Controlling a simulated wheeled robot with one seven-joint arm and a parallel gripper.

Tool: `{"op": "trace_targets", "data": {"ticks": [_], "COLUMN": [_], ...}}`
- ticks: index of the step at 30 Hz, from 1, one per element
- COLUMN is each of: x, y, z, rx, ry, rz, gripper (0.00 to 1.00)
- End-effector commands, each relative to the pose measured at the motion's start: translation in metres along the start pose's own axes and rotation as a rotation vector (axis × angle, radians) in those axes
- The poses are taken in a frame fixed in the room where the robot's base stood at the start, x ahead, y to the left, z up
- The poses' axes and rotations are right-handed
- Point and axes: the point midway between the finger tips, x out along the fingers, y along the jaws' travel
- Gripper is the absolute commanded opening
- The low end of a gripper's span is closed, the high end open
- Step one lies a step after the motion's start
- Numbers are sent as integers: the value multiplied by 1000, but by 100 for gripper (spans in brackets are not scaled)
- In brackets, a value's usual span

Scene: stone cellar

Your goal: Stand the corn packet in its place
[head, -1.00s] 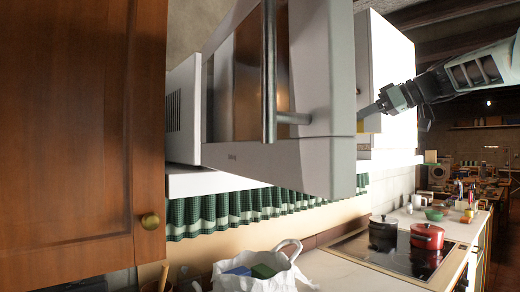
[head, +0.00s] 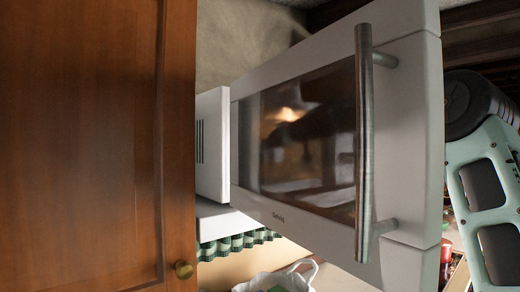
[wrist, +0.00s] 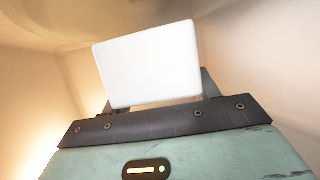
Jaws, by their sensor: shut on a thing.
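In the wrist view my gripper (wrist: 158,97) is shut on a pale, flat-faced block, which I take to be the corn packet (wrist: 150,62). The face towards the camera is plain bright white, and no print shows. It stands out beyond the fingers, slightly tilted in the picture. Pale, blurred walls surround it. In the head view my gripper and the packet are not visible; only part of my arm shows at the right edge, beside the microwave door. The packet's place cannot be made out in either view.
A white microwave door (head: 410,100) with a dark window and a steel bar handle (head: 364,140) stands swung out close in front, blocking much of the head view. A wooden cupboard door (head: 80,140) fills the left.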

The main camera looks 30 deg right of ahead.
Motion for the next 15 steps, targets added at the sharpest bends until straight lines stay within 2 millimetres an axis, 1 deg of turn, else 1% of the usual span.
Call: {"op": "trace_targets", "data": {"ticks": [1, 5, 6, 9, 12, 15], "x": [3, 12, 16, 21, 26, 29], "y": [0, 0, -1, 1, 1, 0], "z": [-5, -8, -11, 6, 18, 24], "rx": [-1, -1, -1, 4, 3, 1], "ry": [2, 2, 1, -3, -1, 1], "rz": [-1, 0, -2, 1, 1, 1], "gripper": [26, 26, 26, 26, 26, 26]}}
